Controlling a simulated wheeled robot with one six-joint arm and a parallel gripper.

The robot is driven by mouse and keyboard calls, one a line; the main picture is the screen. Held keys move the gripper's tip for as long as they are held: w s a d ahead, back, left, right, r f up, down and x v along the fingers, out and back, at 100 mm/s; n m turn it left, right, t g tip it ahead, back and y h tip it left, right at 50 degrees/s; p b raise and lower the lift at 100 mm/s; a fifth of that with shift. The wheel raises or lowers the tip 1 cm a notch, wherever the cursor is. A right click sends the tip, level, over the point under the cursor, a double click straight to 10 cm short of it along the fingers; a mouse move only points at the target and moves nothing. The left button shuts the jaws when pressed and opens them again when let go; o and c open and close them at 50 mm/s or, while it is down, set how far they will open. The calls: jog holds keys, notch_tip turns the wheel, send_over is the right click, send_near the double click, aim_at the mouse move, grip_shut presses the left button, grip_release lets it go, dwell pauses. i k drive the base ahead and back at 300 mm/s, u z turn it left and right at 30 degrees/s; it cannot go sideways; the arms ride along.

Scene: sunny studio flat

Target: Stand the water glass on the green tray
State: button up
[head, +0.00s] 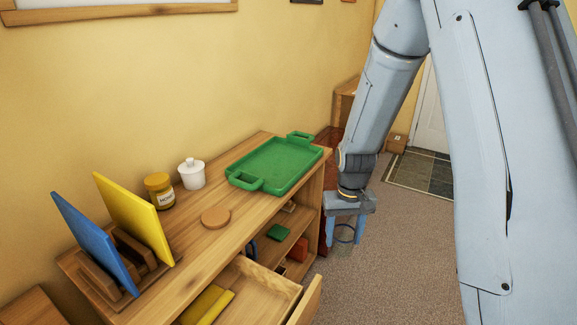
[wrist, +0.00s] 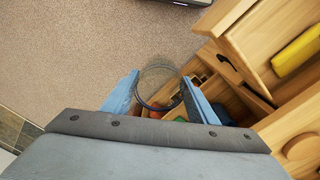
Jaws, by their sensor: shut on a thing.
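The water glass (head: 344,241) is clear and hangs between the two blue fingers of my gripper (head: 345,229). My gripper is shut on it, in front of the sideboard's right end and over the carpet. The wrist view shows the glass (wrist: 158,84) between the fingers (wrist: 160,100), its round rim visible and nothing plainly seen inside. The green tray (head: 276,164) lies empty on the right end of the sideboard top, with a raised handle at each end. The gripper is to the right of the tray and lower in the picture, apart from it.
On the wooden sideboard (head: 182,246) stand a yellow jar (head: 159,190), a white lidded pot (head: 192,174), a round brown coaster (head: 215,217) and a rack with blue (head: 92,240) and yellow (head: 133,218) boards. An open drawer (head: 262,289) juts out in front, holding something yellow.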

aim_at(269, 171)
jog(key=z, duration=1.45)
jog(key=i, duration=2.2)
jog(key=u, duration=2.65)
